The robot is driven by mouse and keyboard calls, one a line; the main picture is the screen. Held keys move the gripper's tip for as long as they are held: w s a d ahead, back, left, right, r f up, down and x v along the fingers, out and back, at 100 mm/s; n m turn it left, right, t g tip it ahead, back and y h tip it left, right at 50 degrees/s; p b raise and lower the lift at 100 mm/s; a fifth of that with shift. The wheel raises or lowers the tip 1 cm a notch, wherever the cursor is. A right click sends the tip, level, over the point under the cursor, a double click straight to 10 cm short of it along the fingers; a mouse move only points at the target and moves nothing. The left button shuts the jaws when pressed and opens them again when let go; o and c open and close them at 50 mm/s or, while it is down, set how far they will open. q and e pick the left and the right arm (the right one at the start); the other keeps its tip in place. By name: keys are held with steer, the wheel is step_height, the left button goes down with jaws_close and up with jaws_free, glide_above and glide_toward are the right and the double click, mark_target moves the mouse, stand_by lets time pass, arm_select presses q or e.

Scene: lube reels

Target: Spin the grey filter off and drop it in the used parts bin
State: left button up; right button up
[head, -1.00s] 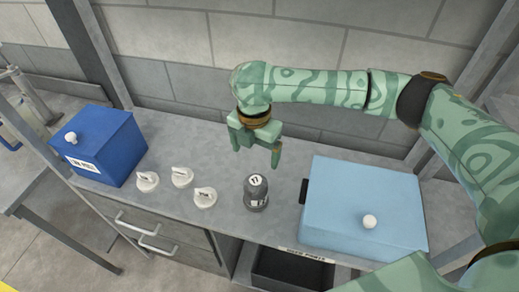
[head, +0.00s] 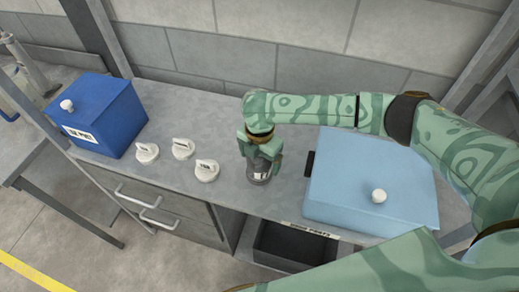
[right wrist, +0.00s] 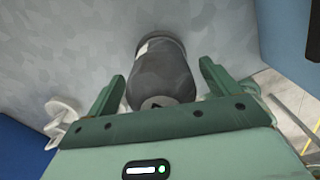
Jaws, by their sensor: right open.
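The grey filter (head: 260,174) stands on the bench between the white caps and the light blue box, mostly hidden behind my right gripper in the head view. In the right wrist view the dark grey filter (right wrist: 162,72) lies between my open fingers, with a pale label on its side. My right gripper (head: 262,160) is open, its fingers on either side of the filter; I cannot tell whether they touch it. The used parts bin (head: 292,246) is a dark open bin below the bench's front edge, under a label strip. My left gripper is not in view.
A light blue box (head: 345,185) with a white knob stands right of the filter. Several white caps, one of them nearest the filter (head: 206,170), sit to the left. A dark blue box (head: 105,115) stands at the far left. A wall closes the back.

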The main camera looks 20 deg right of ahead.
steer(key=shift+f, duration=0.3)
steer(key=c, duration=1.3)
steer(key=shift+o, duration=0.2)
steer(key=n, duration=0.4)
steer(key=shift+n, duration=0.6)
